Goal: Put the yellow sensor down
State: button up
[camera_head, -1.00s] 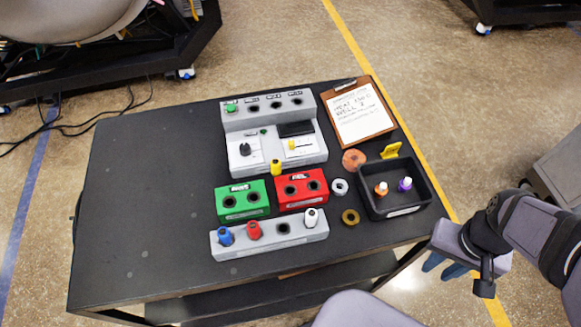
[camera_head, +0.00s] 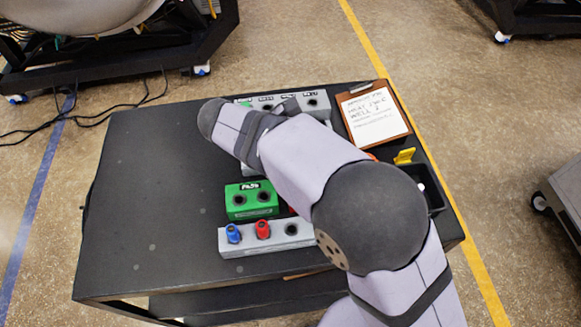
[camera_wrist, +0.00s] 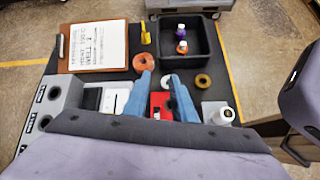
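The yellow sensor is not visible now. In the head view my own arm covers the area between the grey-white device (camera_head: 318,103) and the red block, where a yellow peg stood one second ago. In the wrist view my gripper (camera_wrist: 161,78) shows two blue fingers, spread apart, with nothing seen held between them. The red block (camera_wrist: 160,99) shows beyond and between the fingers. The green block (camera_head: 252,201) has two holes. The grey rack (camera_head: 268,242) holds a blue peg (camera_head: 233,233) and a red peg (camera_head: 263,229); a white peg (camera_wrist: 223,115) shows in the wrist view.
The table's left half (camera_head: 150,190) is clear.

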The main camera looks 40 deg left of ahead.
jog(key=s+a+n+t+b, duration=0.1)
jog(key=s+a+n, duration=0.1)
jog(key=s+a, duration=0.1)
jog(key=s+a+f+n+t+y, duration=0.1)
jog(key=s+a+n+t, duration=0.1)
jog(key=s+a, duration=0.1)
jog(key=s+a+f+n+t+b, duration=0.1)
jog(key=s+a+n+t, duration=0.1)
jog(key=s+a, duration=0.2)
jog(key=shift+a+f+n+y+b, duration=0.2)
jog(key=shift+a+n+y+b, duration=0.15)
jog(key=shift+a, duration=0.3)
jog(key=shift+w+d+p, duration=0.25)
jog(key=shift+w+p, duration=0.05)
jog(key=shift+w, duration=0.1)
jog(key=p+x, duration=0.1)
jog(key=x, duration=0.3)
jog(key=shift+w+d+f+p, duration=0.1)
jog(key=shift+w+p, duration=0.2)
jog(key=shift+p, duration=0.1)
jog(key=shift+w+d+f, duration=0.2)
jog(key=shift+w+f, duration=0.2)
jog(key=shift+w, duration=0.15)
